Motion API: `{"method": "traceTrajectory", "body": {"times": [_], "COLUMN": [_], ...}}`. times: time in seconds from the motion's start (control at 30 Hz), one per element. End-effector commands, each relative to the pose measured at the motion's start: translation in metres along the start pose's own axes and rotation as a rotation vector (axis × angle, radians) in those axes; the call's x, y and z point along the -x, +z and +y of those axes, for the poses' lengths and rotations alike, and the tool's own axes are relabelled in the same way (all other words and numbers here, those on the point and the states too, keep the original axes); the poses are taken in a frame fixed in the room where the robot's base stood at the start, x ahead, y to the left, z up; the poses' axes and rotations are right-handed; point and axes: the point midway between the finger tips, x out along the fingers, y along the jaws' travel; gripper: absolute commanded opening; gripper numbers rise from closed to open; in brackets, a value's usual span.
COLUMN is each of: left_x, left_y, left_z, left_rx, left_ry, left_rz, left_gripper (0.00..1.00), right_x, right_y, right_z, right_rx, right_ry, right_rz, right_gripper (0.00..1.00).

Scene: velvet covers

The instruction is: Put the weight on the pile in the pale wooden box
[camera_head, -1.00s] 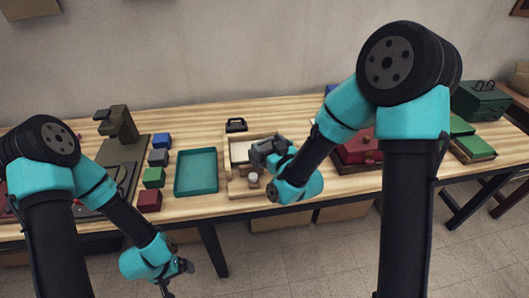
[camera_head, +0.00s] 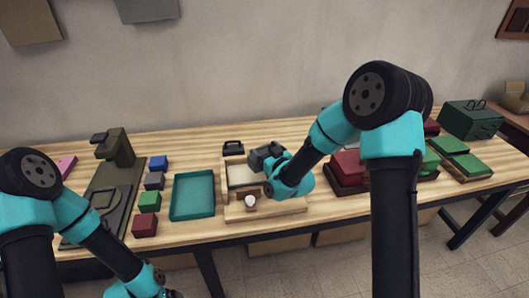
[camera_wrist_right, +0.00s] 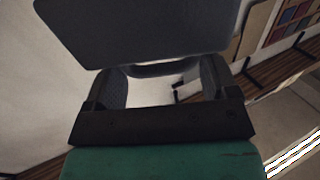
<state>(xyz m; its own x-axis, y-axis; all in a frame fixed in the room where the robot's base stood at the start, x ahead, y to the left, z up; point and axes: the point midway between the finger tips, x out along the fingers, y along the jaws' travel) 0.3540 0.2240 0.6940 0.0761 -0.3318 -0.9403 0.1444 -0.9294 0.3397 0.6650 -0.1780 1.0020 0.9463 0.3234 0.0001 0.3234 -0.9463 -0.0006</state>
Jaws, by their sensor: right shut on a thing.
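The pale wooden box (camera_head: 236,209) stands on the table in the middle of the head view. A flat, pale pile (camera_head: 243,175) lies in its back part. My right gripper (camera_head: 262,158) is over the box's back right side. In the right wrist view my gripper (camera_wrist_right: 163,88) is shut on the weight (camera_wrist_right: 130,32), a dark grey block with what looks like a curved handle between the fingers. In the head view the arm hides part of the box. My left gripper (camera_head: 162,292) is cut off at the bottom edge, below the table.
A small black thing with a handle (camera_head: 233,147) stands behind the box. A teal tray (camera_head: 193,213) lies left of it, then several small coloured blocks (camera_head: 144,224) and an olive press (camera_head: 118,150). Dark red pieces (camera_head: 346,168) and green ones (camera_head: 466,164) lie to the right.

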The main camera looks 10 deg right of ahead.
Motion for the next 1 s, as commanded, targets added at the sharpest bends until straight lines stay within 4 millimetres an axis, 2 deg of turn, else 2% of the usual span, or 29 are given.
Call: {"method": "traceTrajectory", "body": {"times": [0.17,0.3,0.5,1.0], "left_x": [0.0,0.0,0.0,0.0], "left_y": [0.0,0.0,0.0,0.0], "left_z": [0.0,0.0,0.0,0.0], "left_rx": [0.0,0.0,0.0,0.0], "left_ry": [0.0,0.0,0.0,0.0], "left_rz": [0.0,0.0,0.0,0.0], "left_gripper": [0.93,0.93,0.93,0.93], "right_x": [-0.006,-0.004,-0.002,-0.002], "right_y": [-0.002,0.017,0.033,0.037], "right_z": [0.009,0.011,0.013,0.013], "right_rx": [0.002,0.001,0.001,0.002], "right_ry": [0.006,0.009,0.014,0.015], "right_rz": [0.007,0.002,0.006,0.007], "right_gripper": [0.0,0.0,0.0,0.0]}}
